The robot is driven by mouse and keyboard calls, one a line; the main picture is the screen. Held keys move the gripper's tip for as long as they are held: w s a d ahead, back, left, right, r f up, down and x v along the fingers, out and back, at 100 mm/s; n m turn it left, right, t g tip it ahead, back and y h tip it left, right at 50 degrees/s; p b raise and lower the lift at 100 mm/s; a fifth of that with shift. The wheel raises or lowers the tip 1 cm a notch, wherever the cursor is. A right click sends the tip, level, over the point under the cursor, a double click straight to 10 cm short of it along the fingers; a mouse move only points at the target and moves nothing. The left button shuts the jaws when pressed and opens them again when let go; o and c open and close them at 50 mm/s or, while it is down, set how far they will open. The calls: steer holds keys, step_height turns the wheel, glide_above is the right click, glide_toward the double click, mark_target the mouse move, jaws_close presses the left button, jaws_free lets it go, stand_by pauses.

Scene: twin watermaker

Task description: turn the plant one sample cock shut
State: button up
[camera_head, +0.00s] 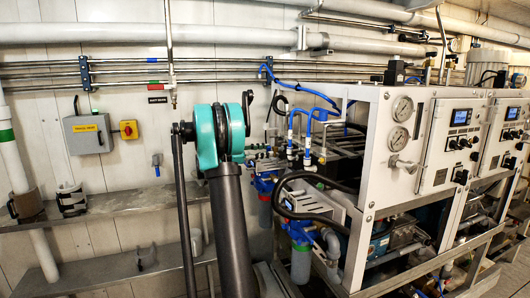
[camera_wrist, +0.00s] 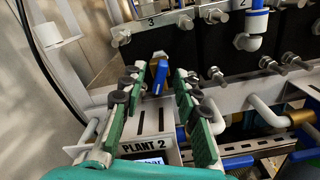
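In the wrist view my gripper (camera_wrist: 159,88) is open, with green pads on both fingers. A small blue lever (camera_wrist: 161,74) on a pale fitting shows between and just beyond the fingers. It looks like a cock handle, but I cannot tell which plant it belongs to or whether the pads touch it. A "PLANT 2" label (camera_wrist: 145,146) is on the panel below the fingers. In the head view my gripper cannot be made out, and my teal and dark arm hides part of the pipework.
Black blocks marked 3 (camera_wrist: 158,42) and 2 stand behind the fingers in the wrist view. In the head view a white framed cabinet with gauges (camera_head: 402,109) stands right of my arm. Blue hoses (camera_head: 310,118) and a steel shelf (camera_head: 120,203) are near.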

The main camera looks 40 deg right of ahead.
steer(key=shift+d, duration=0.15)
steer(key=shift+c, duration=0.5)
jaws_close()
steer(key=shift+m, duration=0.4)
steer(key=m, duration=0.5)
steer(key=shift+m, duration=0.3)
steer(key=m, duration=0.6)
steer(key=shift+m, duration=0.4)
